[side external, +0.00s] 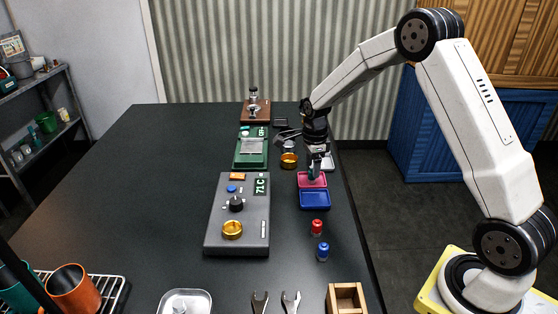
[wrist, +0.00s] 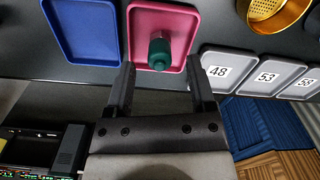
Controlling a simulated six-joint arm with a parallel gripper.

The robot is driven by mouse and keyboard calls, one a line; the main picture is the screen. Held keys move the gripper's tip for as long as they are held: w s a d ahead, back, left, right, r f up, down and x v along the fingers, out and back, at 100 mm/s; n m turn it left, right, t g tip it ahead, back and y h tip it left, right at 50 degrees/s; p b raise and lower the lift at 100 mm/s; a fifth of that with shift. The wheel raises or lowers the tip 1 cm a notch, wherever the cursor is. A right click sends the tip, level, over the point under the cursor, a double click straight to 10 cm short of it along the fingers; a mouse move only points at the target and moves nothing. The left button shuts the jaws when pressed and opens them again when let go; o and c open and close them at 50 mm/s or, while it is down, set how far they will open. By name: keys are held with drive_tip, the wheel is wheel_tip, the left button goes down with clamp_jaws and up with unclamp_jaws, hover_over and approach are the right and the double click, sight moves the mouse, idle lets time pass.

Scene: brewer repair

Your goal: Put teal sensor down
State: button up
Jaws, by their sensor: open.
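The teal sensor (wrist: 159,52) is a small dark teal cylinder inside the pink tray (wrist: 178,12) in the wrist view. It appears to rest on the tray floor. My gripper (wrist: 158,80) is open, with its two fingertips apart at the tray's near edge and the sensor just beyond them, centred between them. In the side view my gripper (side external: 314,174) points down over the pink tray (side external: 319,181), where the sensor is hard to make out behind the fingers.
A blue tray (side external: 314,200) adjoins the pink one. Grey trays numbered 48 (wrist: 222,70), 53 and 58 lie on its other side. A brass basket (wrist: 275,12) is nearby. Red (side external: 317,227) and blue (side external: 322,251) capped pieces stand in front. The grey brewer unit (side external: 218,205) is left.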

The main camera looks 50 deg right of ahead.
wheel_tip(320, 180, up, 10)
idle(0.5)
idle(0.5)
drive_tip(key=s+a+f+n+t, duration=0.1)
drive_tip(key=s+a+f+n, duration=0.1)
drive_tip(key=s+a+n, duration=0.4)
drive_tip(key=s+a+f+n+t, duration=0.1)
drive_tip(key=s+a+f+n, duration=0.2)
drive_tip(key=s+a+n, duration=0.4)
drive_tip(key=s+n, duration=0.6)
drive_tip(key=n, duration=0.5)
drive_tip(key=shift+a+f+t, duration=0.15)
drive_tip(key=shift+f+t, duration=0.05)
drive_tip(key=shift+t, duration=0.1)
